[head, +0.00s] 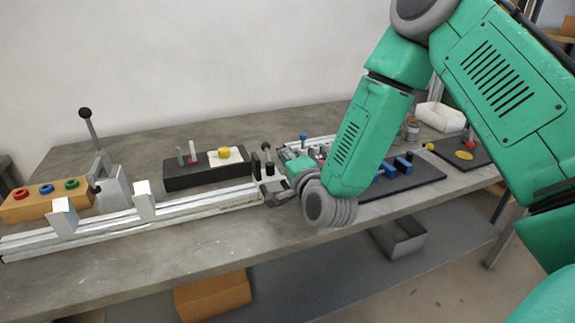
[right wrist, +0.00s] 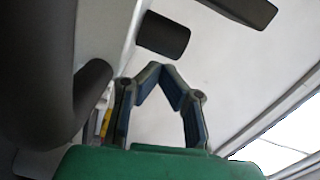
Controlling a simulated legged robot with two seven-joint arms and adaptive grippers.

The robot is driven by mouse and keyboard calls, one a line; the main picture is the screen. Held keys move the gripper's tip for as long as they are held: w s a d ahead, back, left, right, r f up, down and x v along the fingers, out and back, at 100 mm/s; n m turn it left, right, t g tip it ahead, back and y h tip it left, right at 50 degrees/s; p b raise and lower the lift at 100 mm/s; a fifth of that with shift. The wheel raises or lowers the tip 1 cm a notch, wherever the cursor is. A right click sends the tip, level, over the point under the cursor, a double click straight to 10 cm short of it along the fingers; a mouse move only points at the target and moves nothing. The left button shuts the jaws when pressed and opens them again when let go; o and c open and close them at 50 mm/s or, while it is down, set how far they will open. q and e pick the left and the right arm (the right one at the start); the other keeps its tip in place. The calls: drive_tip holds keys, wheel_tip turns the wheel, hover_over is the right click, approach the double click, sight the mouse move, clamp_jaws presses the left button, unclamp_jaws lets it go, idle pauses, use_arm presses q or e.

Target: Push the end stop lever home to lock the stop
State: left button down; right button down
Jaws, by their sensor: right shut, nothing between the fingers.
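A pale metal rail (head: 215,200) runs along the front of the bench. At its right end is the end stop, and a short dark lever with a ball knob (head: 266,147) stands up there, close to upright. My right gripper (head: 273,197) is shut and empty at that end of the rail, just below and beside the lever. Its fingers hide part of the stop, and I cannot tell whether they touch it. In the right wrist view my fingers (right wrist: 160,72) meet at their tips, with a dark cylinder (right wrist: 163,35) just beyond them. My left gripper is not in view.
A clamp with a tall ball-topped handle (head: 93,135) stands behind the rail at left. White blocks (head: 145,200) sit on the rail. A black tray (head: 180,181) lies behind it. A dark mat with blue blocks (head: 425,175) lies right of my gripper. The bench front is clear.

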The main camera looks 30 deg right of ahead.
sight(268, 157)
drive_tip(key=shift+w+r, duration=0.15)
drive_tip(key=shift+w, duration=0.35)
drive_tip(key=shift+w+a, duration=0.15)
drive_tip(key=shift+w, duration=0.05)
drive_tip(key=shift+w+a, duration=0.4)
drive_tip(key=shift+a, duration=0.15)
drive_tip(key=shift+a+r, duration=0.1)
drive_tip(key=shift+a, duration=0.05)
drive_tip(key=shift+d+n+y, duration=0.25)
drive_tip(key=shift+n+y, duration=0.05)
drive_tip(key=shift+w+a+f+y, duration=0.15)
drive_tip(key=shift+f+y, duration=0.1)
drive_tip(key=shift+y, duration=0.25)
drive_tip(key=shift+n, duration=0.3)
drive_tip(key=shift+a, duration=0.35)
drive_tip(key=shift+f, duration=0.15)
